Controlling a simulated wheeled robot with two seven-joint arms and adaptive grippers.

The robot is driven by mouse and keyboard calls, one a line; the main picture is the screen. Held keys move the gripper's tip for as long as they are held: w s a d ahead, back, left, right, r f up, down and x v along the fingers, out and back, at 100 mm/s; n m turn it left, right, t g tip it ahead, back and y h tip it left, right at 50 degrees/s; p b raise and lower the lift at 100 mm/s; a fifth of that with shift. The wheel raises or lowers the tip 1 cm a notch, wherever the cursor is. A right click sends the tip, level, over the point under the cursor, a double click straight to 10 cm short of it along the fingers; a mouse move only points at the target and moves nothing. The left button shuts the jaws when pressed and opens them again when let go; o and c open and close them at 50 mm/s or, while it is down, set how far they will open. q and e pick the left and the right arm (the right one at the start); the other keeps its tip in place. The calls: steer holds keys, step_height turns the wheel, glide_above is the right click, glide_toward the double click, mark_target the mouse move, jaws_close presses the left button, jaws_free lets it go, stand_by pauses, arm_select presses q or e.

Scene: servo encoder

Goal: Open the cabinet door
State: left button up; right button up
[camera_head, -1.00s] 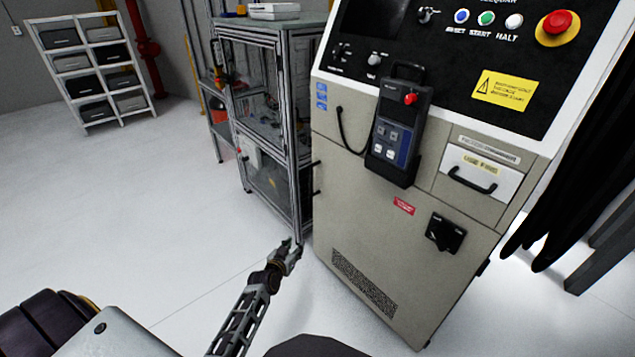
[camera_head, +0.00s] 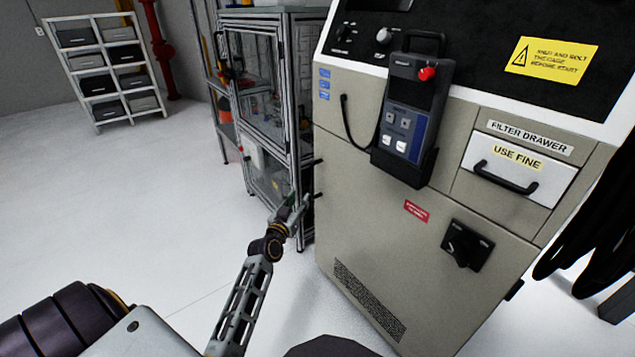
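The beige cabinet (camera_head: 370,215) stands at centre right. Its lower front is a door with a black rotary latch (camera_head: 466,245) toward the right and a vent grille at the bottom. Small black fittings (camera_head: 318,195) show at its left edge; I cannot tell whether they are hinges or a handle. My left gripper (camera_head: 291,208) is just left of that edge, at about the height of the fittings in the picture. It looks empty, and its finger opening is too small to tell. I cannot tell whether it touches the cabinet. My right gripper is out of view.
A control pendant (camera_head: 408,120) hangs on the cabinet's front, beside the filter drawer (camera_head: 515,170). A framed glass enclosure (camera_head: 265,100) stands behind my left gripper. Black hoses (camera_head: 590,225) hang at right. A white shelf (camera_head: 103,70) stands far left. The left floor is clear.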

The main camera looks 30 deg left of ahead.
arm_select(q)
steer(key=shift+a+r, duration=0.1)
steer(key=shift+r, duration=0.15)
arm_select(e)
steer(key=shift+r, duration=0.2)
arm_select(q)
steer(key=shift+w, duration=0.25)
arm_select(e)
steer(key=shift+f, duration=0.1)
arm_select(q)
steer(key=b, duration=0.1)
glide_toward(312, 179)
steer(key=shift+w, duration=1.1)
steer(key=w, duration=0.1)
steer(key=w+a+b, duration=0.1)
steer(key=w, duration=0.1)
steer(key=shift+f, duration=0.15)
steer(key=w, duration=0.1)
steer(key=w+b, duration=0.1)
steer(key=w, duration=0.1)
steer(key=shift+w+a, duration=0.3)
steer(key=shift+a, duration=0.1)
steer(key=shift+w+a+b, duration=0.15)
steer(key=shift+w+b, duration=0.25)
steer(key=shift+w, duration=0.4)
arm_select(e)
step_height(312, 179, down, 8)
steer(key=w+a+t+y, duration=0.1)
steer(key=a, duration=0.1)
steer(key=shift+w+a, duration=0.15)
